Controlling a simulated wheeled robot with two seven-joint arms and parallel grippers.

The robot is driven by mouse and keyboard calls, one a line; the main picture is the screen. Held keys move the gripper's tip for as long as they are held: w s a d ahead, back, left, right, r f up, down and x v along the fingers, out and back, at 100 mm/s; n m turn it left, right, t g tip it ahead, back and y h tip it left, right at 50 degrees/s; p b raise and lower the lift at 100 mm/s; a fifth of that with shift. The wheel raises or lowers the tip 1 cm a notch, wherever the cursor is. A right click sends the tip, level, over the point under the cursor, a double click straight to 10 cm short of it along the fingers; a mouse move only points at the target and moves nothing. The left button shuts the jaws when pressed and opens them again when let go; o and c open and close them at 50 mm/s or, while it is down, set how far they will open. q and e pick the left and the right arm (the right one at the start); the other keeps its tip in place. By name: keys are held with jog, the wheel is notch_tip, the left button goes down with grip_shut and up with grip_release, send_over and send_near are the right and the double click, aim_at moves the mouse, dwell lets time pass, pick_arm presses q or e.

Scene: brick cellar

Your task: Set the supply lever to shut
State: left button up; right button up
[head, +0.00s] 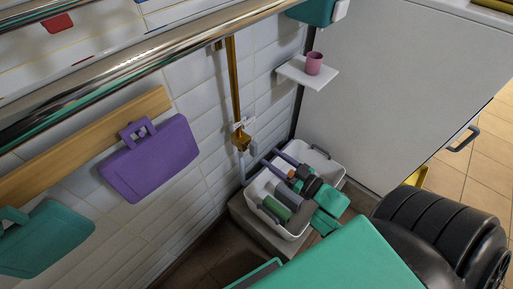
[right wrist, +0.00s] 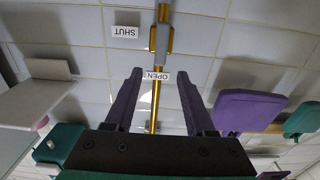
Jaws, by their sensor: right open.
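The supply valve (head: 241,142) sits low on a vertical brass pipe (head: 235,80) against the white tiled wall. In the right wrist view, which looks upside down, a grey lever (right wrist: 162,40) lies in line with the brass pipe. An OPEN label (right wrist: 155,76) is at the pipe, close to the lever's end. A SHUT label (right wrist: 124,31) is on the wall to the side. My right gripper (head: 268,156) is open and empty, its purple fingers pointing at the valve, apart from the lever. The fingers (right wrist: 158,85) frame the pipe in the wrist view. My left gripper is not visible.
A white tray (head: 334,163) with green and grey cylinders stands below my right gripper. A small shelf (head: 300,74) holds a pink cup (head: 314,63). A purple case (head: 150,160) and a teal one (head: 45,240) hang from a wooden rail (head: 60,150). A chrome rail crosses above.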

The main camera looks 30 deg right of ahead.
aim_at(255, 148)
jog(key=x, duration=0.7)
jog(key=shift+w+a+f, duration=0.1)
jog(key=shift+w, duration=0.15)
grip_shut()
jog(key=shift+n, duration=0.4)
jog(key=n, duration=0.3)
jog(key=shift+s+a, duration=0.15)
jog(key=shift+a, duration=0.2)
jog(key=n, duration=0.5)
jog(key=shift+s+a+f, duration=0.15)
jog(key=shift+a+f, duration=0.2)
jog(key=n, duration=0.1)
jog(key=n+b, duration=0.1)
jog(key=n, duration=0.1)
jog(key=f+n+b, duration=0.1)
jog(key=n, duration=0.1)
jog(key=shift+s+a, duration=0.15)
jog(key=shift+a, duration=0.15)
jog(key=n, duration=0.1)
jog(key=n+b, duration=0.2)
jog(key=n, duration=0.1)
jog(key=shift+s+d, duration=0.1)
jog(key=shift+s, duration=0.15)
